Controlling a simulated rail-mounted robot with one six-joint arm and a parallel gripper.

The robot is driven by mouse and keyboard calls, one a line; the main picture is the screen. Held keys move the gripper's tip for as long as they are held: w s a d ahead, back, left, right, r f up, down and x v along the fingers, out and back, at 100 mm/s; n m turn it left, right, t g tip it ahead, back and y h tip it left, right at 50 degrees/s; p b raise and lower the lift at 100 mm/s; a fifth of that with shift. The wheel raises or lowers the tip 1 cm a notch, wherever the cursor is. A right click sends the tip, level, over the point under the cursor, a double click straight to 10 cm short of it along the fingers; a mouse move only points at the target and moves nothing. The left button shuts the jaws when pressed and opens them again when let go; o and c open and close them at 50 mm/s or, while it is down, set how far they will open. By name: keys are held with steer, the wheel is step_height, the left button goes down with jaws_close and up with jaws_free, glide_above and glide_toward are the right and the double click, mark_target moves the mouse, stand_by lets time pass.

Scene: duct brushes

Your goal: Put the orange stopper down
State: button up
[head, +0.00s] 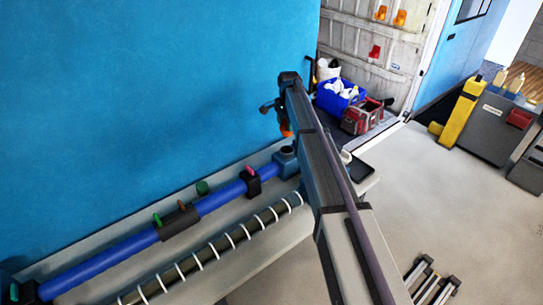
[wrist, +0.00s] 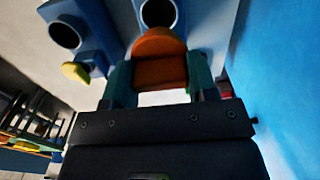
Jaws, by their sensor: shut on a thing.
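The orange stopper (wrist: 160,62) sits between the two green fingers of my gripper (wrist: 160,78) in the wrist view. My gripper is shut on it. A small orange patch of the stopper (head: 286,127) shows beside my arm in the head view, in front of the blue wall. The arm hides most of the gripper there. In the wrist view, a blue fitting with a dark round opening (wrist: 158,13) is just past the stopper. I cannot tell whether they touch.
A blue pipe (head: 222,198) with dark clamps and a ribbed dark tube (head: 215,247) lie along the pale bench (head: 270,250). A blue socket (head: 286,160) stands at the pipe's end. A second blue fitting (wrist: 66,34) and a yellow piece (wrist: 75,72) are at left in the wrist view.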

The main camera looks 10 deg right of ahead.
steer(key=shift+d+f+b, duration=0.2)
steer(key=shift+f+b, duration=0.15)
step_height(320, 180, down, 10)
steer(key=b, duration=1)
steer(key=o, duration=0.9)
step_height(320, 180, up, 13)
steer(key=p, duration=1.3)
steer(key=s+n, duration=1.2)
steer(key=s, duration=3.1)
steer(key=f+b, duration=0.4)
steer(key=w+f+b, duration=0.1)
steer(key=f+b, duration=0.1)
steer(key=shift+f+b, duration=0.4)
